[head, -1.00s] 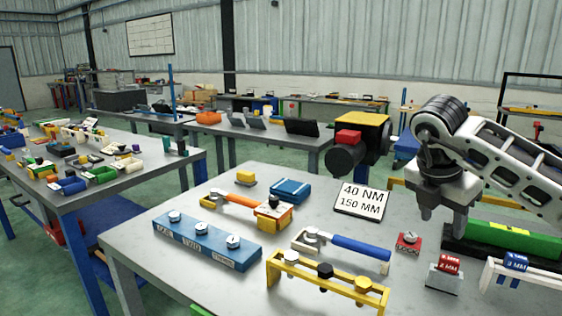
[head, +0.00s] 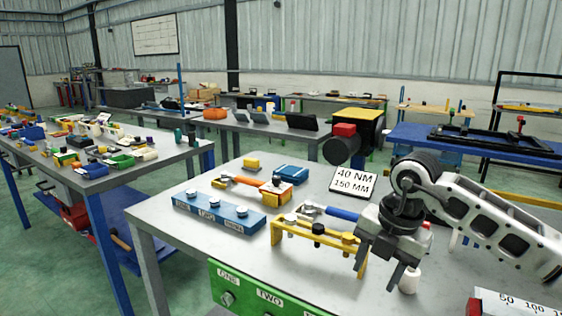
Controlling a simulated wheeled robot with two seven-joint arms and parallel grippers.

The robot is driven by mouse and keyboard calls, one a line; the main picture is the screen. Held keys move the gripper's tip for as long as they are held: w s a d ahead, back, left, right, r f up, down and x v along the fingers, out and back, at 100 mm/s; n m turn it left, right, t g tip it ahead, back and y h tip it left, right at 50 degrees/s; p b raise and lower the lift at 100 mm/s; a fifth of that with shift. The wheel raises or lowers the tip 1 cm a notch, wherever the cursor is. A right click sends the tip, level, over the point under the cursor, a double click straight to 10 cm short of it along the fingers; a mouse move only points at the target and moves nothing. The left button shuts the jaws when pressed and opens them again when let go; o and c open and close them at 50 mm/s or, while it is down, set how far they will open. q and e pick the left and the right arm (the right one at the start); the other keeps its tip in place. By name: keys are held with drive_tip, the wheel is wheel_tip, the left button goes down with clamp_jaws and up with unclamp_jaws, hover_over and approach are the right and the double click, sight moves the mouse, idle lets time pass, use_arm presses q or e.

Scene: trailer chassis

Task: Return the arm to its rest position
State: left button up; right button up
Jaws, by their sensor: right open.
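My right arm comes in from the right in the head view. Its gripper (head: 378,272) is open, with nothing seen between its fingers, and points down over the grey workbench (head: 160,240). It is in front of the right end of the yellow rack (head: 305,236) and hides part of it. The gripper also covers the right end of the blue-handled wrench (head: 342,214). A small white cylinder (head: 409,280) stands just right of the fingers. My left gripper is not in view.
A blue block with bolts (head: 218,213), an orange-handled wrench (head: 240,181) and a "40 NM 150 MM" sign (head: 353,182) are on the bench. A green numbered panel (head: 262,295) is at the front, a labelled box (head: 510,306) at the lower right. Another cluttered table (head: 120,172) stands left.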

drive_tip(key=s+a+f+n+g+y, duration=0.2)
drive_tip(key=s+a+f+y, duration=0.2)
drive_tip(key=a, duration=0.5)
drive_tip(key=s+a+r+m+t+y, duration=0.1)
drive_tip(key=s+a+r+m+y, duration=0.15)
drive_tip(key=a+y, duration=0.4)
drive_tip(key=s+a+r+m+t+y, duration=0.1)
drive_tip(key=s+a+r+t+y, duration=0.1)
drive_tip(key=s+a+y, duration=0.45)
drive_tip(key=w+d+f+m+t+h, duration=0.4)
drive_tip(key=d+f+m+t+h, duration=0.9)
drive_tip(key=m, duration=0.7)
drive_tip(key=s+d+f+m+g+h, duration=0.1)
drive_tip(key=s+d+f+m+g, duration=0.1)
drive_tip(key=s+f, duration=0.4)
drive_tip(key=s+d+f+m+g+h, duration=0.1)
drive_tip(key=s+d+f+m+g, duration=0.1)
drive_tip(key=s+f, duration=0.4)
drive_tip(key=d+f+g, duration=0.1)
drive_tip(key=d, duration=0.1)
drive_tip(key=shift+d+h, duration=0.3)
